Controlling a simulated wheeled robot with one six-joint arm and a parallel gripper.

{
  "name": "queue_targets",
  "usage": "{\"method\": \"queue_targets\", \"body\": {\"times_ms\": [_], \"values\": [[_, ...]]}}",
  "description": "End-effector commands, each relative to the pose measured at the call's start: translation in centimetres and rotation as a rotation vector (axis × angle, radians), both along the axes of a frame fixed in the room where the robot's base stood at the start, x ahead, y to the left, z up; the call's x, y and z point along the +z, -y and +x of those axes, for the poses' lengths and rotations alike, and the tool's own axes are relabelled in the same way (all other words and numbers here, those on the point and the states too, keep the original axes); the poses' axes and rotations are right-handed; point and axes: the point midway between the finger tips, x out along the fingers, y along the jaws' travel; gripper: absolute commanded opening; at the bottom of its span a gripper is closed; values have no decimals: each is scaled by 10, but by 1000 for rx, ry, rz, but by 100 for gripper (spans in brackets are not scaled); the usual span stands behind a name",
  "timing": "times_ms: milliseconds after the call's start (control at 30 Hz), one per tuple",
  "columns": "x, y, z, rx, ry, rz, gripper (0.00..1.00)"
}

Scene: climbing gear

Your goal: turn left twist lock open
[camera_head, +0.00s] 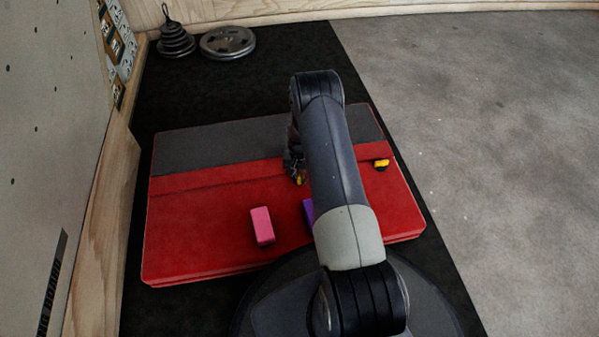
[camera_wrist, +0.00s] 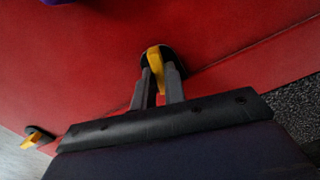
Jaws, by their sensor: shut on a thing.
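The left twist lock (camera_head: 300,181) is a yellow tab on a dark base, set in the red crash pad (camera_head: 200,232) near its seam. In the wrist view, the yellow tab (camera_wrist: 155,58) stands between the two grey fingers of my gripper (camera_wrist: 160,74), which is shut on it. In the head view, my arm hides most of the gripper. The right twist lock (camera_head: 381,163), also yellow on a dark base, sits apart to the right. It shows at lower left in the wrist view (camera_wrist: 33,139).
A pink block (camera_head: 262,226) and a partly hidden purple block (camera_head: 308,210) lie on the red part of the pad. Weight plates (camera_head: 228,43) and a stacked dark weight (camera_head: 176,40) stand at the back left. Grey floor (camera_head: 490,150) is clear to the right.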

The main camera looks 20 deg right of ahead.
Motion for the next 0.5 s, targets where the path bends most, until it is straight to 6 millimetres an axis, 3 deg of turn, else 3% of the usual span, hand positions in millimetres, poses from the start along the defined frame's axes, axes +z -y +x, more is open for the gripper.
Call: {"method": "queue_targets", "body": {"times_ms": [233,500], "values": [[0,0,0,204,0,0,0],[0,0,0,259,0,0,0]]}}
